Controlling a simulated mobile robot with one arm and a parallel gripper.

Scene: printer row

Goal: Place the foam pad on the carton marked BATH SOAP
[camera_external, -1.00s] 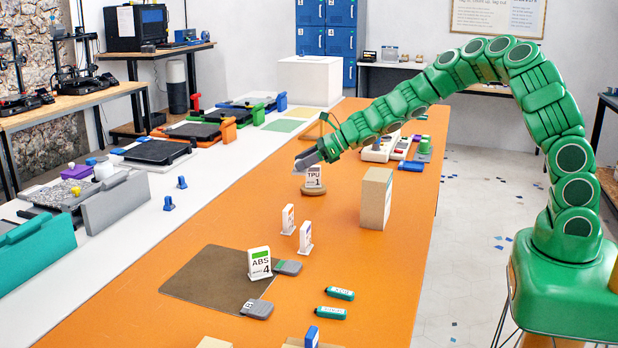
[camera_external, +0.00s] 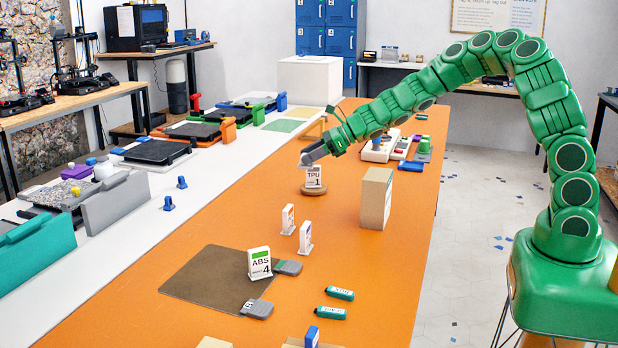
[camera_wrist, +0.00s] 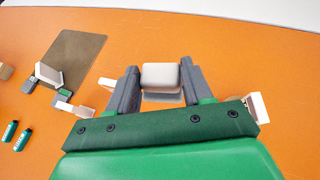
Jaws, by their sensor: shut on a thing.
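In the wrist view my gripper (camera_wrist: 160,86) is shut on a pale, rounded block, which looks like the foam pad (camera_wrist: 161,75). Its underside shows grey, and a dark finger is on each side of it. In the external view my gripper (camera_external: 306,158) is above the orange table, by the top of the TPU 1 sign; the held block cannot be made out there. A tan carton (camera_external: 376,198) stands upright to the right of the gripper and nearer the camera. I can read no BATH SOAP marking on it or anywhere else.
The TPU 1 sign (camera_external: 313,178) stands on a round base beneath my gripper. Two small white stands (camera_external: 305,238), an ABS 4 sign (camera_external: 259,263), a brown mat (camera_external: 210,285) and green markers (camera_external: 340,293) lie nearer.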

